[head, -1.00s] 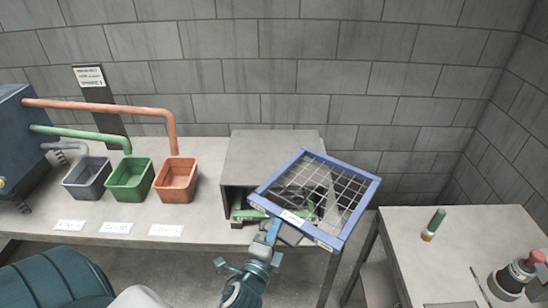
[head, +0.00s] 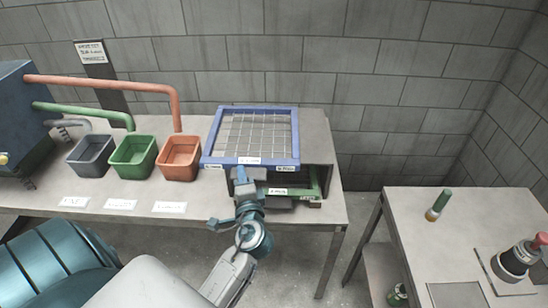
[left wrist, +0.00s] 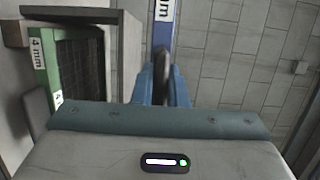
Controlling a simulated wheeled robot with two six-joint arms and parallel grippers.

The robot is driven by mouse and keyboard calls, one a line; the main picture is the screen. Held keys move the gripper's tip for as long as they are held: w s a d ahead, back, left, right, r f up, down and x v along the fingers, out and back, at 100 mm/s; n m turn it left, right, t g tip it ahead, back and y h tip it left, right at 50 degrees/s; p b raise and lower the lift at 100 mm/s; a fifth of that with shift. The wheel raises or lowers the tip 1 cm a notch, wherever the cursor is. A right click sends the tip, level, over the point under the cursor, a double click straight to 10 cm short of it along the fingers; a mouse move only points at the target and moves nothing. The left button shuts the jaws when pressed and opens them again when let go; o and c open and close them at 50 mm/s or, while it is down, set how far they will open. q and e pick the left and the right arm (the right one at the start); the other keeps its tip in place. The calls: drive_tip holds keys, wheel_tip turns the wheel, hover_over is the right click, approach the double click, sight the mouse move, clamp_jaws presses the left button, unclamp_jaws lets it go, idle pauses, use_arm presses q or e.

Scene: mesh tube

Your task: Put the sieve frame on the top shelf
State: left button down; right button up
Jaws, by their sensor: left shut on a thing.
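The sieve frame (head: 294,135) is a blue square frame with a wire mesh and white labels on its front edge. My left gripper (head: 246,177) is shut on the middle of its front edge. The frame is over the grey shelf box (head: 318,150) and hides most of its top. In the left wrist view the blue edge (left wrist: 163,34) stands apart from the box's top panel (left wrist: 128,60), with a gap between. A green frame (head: 314,187) lies inside the box; its label in the left wrist view reads 4 mm. My right gripper is out of view.
Grey, green and orange bins (head: 180,158) stand left of the box, with labels (head: 120,204) in front. A second table (head: 440,240) at the right carries a green-capped bottle (head: 438,205) and a red-topped device (head: 515,258). A block wall is behind.

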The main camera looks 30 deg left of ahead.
sight(273, 159)
use_arm(q)
drive_tip(key=w, duration=0.3)
drive_tip(key=w+d+p, duration=0.1)
drive_tip(key=w, duration=0.2)
drive_tip(key=w+d+p, duration=0.1)
drive_tip(key=w, duration=0.3)
drive_tip(key=shift+d+f, duration=0.15)
drive_tip(key=shift+f, duration=0.2)
drive_tip(key=shift+w+d+p, duration=0.15)
drive_tip(key=shift+w+p, duration=0.15)
drive_tip(key=shift+w, duration=0.35)
wheel_tip(273, 159, down, 4)
drive_tip(key=shift+s+r+p, duration=0.1)
drive_tip(key=shift+r+p, duration=0.05)
drive_tip(key=shift+p, duration=0.2)
drive_tip(key=c, duration=1.5)
unclamp_jaws()
drive_tip(key=shift+o, duration=0.2)
drive_tip(key=shift+s, duration=0.1)
